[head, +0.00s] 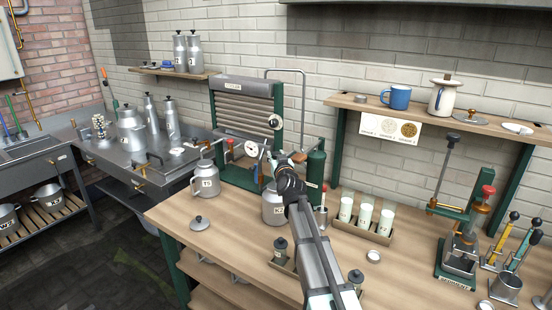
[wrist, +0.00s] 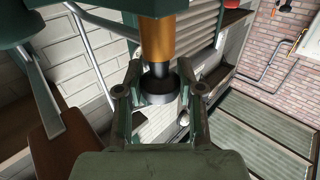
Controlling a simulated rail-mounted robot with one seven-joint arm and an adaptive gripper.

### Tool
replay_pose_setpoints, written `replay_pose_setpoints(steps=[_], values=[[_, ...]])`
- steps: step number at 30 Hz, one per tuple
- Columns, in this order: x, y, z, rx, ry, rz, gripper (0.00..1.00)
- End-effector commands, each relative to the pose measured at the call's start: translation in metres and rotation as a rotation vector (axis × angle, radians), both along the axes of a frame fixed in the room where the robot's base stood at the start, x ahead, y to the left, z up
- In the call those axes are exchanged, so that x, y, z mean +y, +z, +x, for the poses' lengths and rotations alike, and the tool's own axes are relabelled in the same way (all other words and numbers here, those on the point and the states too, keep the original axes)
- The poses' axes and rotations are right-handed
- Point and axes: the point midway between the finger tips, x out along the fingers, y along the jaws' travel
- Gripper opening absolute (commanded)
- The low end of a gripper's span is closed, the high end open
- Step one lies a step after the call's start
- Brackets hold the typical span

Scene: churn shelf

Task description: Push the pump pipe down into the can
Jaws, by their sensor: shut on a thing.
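My gripper (head: 270,158) is at the end of my arm, above a metal can (head: 273,209) on the wooden bench. In the wrist view its fingers (wrist: 164,92) are shut on a dark round part at the end of a copper-coloured pipe (wrist: 158,38), which I take for the pump pipe. The pipe runs up to a green block (wrist: 145,5) at the top of that view. In the head view my gripper and wrist cover most of the pipe. I cannot tell how far the pipe is inside the can.
A green-framed cooler (head: 247,90) and a dial gauge (head: 252,147) stand behind. A tray (head: 362,231) of white tumblers is further right. A labelled can (head: 205,185) and a loose lid (head: 200,222) are left.

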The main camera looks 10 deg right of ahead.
Motion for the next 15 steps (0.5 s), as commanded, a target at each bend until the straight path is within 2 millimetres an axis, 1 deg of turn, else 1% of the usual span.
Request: replay_pose_setpoints(steps=[1,3,4,5,6,15], values=[[0.0006,-0.0041,-0.0005,0.009,0.004,-0.001,0.0],[0.0006,-0.0045,-0.0006,0.01,0.004,-0.001,0.0],[0.0007,-0.0047,-0.0007,0.011,0.004,-0.002,0.4],[0.0008,-0.0048,-0.0007,0.011,0.005,-0.002,0.51],[0.0008,-0.0047,-0.0008,0.011,0.005,-0.002,0.64],[0.0005,-0.0025,-0.0006,0.007,0.003,-0.001,0.64]])
